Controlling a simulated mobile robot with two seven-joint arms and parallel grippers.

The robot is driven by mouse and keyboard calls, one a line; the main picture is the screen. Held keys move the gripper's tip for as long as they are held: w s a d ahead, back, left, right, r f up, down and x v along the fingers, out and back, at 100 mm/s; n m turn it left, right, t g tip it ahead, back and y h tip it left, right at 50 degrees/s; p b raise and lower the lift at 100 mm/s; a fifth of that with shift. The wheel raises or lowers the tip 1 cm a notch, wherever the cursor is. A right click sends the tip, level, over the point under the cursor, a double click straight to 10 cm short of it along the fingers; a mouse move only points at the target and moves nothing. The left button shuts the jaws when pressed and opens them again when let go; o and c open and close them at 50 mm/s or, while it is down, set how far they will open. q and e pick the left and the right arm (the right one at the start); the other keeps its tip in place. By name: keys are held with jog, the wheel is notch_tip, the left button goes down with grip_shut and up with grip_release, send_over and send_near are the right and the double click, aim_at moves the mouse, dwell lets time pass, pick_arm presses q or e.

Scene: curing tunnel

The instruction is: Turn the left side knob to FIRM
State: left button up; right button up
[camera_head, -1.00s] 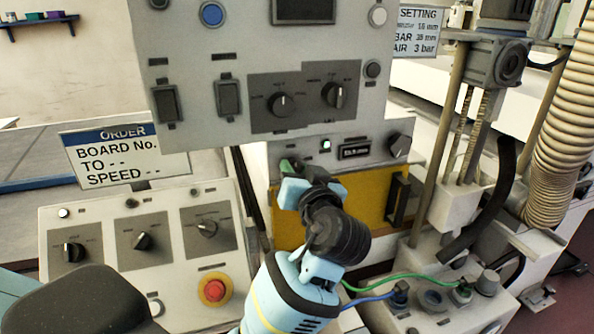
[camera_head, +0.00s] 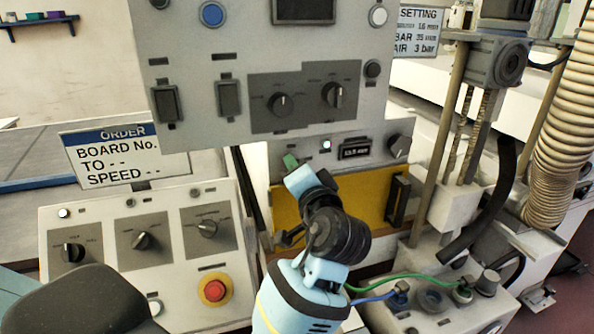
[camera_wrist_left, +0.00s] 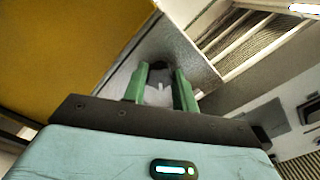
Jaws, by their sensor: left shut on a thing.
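My left gripper (camera_head: 290,162) is at the left end of the narrow grey panel (camera_head: 372,137) below the upper console. In the left wrist view its green fingers (camera_wrist_left: 160,82) are shut on a small dark knob (camera_wrist_left: 159,67) on a grey metal face. The fingers and wrist hide this knob in the head view. The knob's marks, and any FIRM label, cannot be read. My right gripper is not in view.
The upper console (camera_head: 200,60) overhangs close above my left gripper. A yellow panel (camera_head: 369,196) with a black handle (camera_head: 398,199) lies below right. A control box (camera_head: 142,275) with several knobs and a red button (camera_head: 214,291) stands at left. Green and blue cables run at lower right.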

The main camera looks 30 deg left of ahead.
pick_arm(q)
jog(key=shift+m, duration=4.8)
jog(key=o, duration=1)
